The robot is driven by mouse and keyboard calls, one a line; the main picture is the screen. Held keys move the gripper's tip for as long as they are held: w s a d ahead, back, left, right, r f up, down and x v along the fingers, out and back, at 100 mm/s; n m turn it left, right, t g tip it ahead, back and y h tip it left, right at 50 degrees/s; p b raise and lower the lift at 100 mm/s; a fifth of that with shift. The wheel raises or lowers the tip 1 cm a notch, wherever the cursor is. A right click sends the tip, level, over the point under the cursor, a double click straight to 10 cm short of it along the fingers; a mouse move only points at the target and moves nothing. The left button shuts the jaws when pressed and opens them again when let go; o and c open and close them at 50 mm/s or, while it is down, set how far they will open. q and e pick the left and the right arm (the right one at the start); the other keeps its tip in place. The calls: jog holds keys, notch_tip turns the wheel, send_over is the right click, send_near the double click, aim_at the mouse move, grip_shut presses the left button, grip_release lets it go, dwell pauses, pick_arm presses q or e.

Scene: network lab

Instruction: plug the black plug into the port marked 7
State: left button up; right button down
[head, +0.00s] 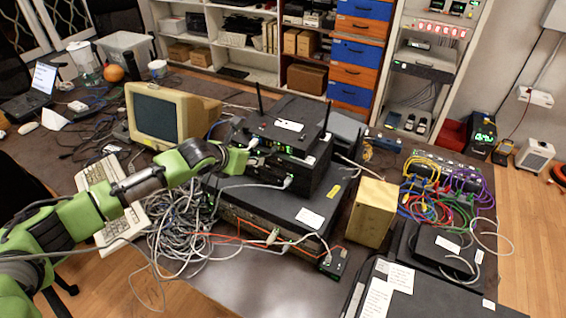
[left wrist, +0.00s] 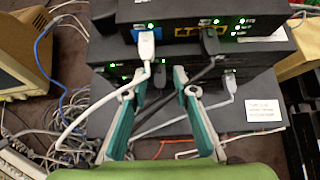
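My left gripper (left wrist: 160,76) is open in the left wrist view, its two fingers apart in front of the lower device of a black stack. A small dark plug-like shape (left wrist: 159,75) shows between the fingertips; I cannot tell if they touch it. A black plug (left wrist: 210,42) with a black cable sits in the front of the upper device (left wrist: 190,12), right of a white plug (left wrist: 147,46). The port numbers are too small to read, so I cannot pick out port 7. In the head view my left arm reaches the stack (head: 297,150), its fingers mostly hidden. My right gripper is not in view.
Another white plug (left wrist: 228,84) sits in the lower device. A heap of white cables (head: 185,225) lies left of the stack. A beige monitor (head: 165,112) stands behind the arm, and a tan box (head: 372,212) stands right of the stack.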

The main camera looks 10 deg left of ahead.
pick_arm(q)
grip_shut()
jog(key=shift+s+f, duration=0.15)
jog(key=shift+s+a+p, duration=0.25)
jog(key=shift+s+p, duration=0.3)
jog(key=shift+s, duration=0.15)
jog(key=shift+s+a+p, duration=0.3)
jog(key=shift+s+p, duration=0.3)
jog(key=shift+s, duration=0.05)
jog(key=shift+s+a+p, duration=0.25)
jog(key=shift+s+p, duration=0.3)
jog(key=shift+s, duration=0.15)
